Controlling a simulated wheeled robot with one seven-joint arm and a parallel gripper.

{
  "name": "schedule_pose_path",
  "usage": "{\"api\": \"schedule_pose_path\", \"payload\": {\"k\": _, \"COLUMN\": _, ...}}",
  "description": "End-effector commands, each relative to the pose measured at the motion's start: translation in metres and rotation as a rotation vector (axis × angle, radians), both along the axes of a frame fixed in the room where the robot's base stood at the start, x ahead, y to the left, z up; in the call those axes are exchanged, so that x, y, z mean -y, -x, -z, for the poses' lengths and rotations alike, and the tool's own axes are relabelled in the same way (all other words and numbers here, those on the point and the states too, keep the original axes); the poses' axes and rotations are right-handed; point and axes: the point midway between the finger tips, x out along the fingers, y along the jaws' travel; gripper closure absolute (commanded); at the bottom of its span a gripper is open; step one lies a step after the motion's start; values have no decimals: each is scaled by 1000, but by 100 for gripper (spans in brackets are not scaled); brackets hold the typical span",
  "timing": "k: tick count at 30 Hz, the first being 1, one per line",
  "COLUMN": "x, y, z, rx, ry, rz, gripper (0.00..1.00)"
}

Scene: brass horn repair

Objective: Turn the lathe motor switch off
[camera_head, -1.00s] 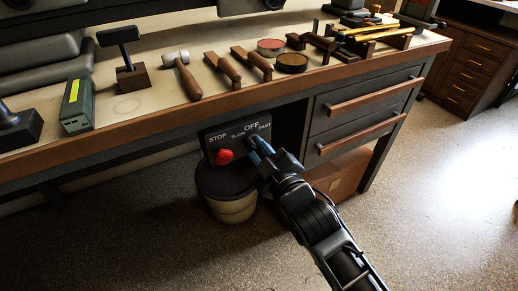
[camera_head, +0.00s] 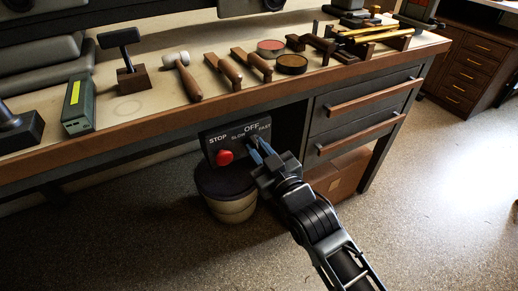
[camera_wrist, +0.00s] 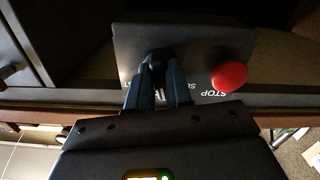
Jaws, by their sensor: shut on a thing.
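The lathe control panel (camera_head: 232,143) is a dark plate under the bench's front edge, lettered STOP, SLOW, OFF and FAST. A red stop button (camera_head: 224,157) sits on its left; in the wrist view the red button (camera_wrist: 229,76) is at the right. My gripper (camera_head: 259,148) is at the panel's right part, just below OFF. In the wrist view its two blue fingers (camera_wrist: 158,78) are shut on the dark switch knob (camera_wrist: 157,57) between them. The fingers and gripper hide much of the knob, so its exact setting cannot be told.
The workbench (camera_head: 205,112) overhangs the panel. A mallet (camera_head: 182,75), wooden tools and round tins lie on top. Drawers (camera_head: 365,108) are right of the panel, and a round stool (camera_head: 228,196) stands below it. The floor in front is open.

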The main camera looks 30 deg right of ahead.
Motion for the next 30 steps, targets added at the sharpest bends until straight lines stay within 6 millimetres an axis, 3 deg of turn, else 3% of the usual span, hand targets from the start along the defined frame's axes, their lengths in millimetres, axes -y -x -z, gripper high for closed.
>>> {"api": "schedule_pose_path", "payload": {"k": 12, "x": 0, "y": 0, "z": 0, "rx": -1, "ry": -194, "rz": -1, "gripper": 100}}
{"api": "schedule_pose_path", "payload": {"k": 28, "x": -1, "y": 0, "z": 1, "rx": -1, "ry": -219, "rz": -2, "gripper": 100}}
{"api": "schedule_pose_path", "payload": {"k": 29, "x": -1, "y": 0, "z": 1, "rx": -1, "ry": -219, "rz": -2, "gripper": 78}}
{"api": "schedule_pose_path", "payload": {"k": 30, "x": -1, "y": 0, "z": 1, "rx": -1, "ry": -219, "rz": -2, "gripper": 75}}
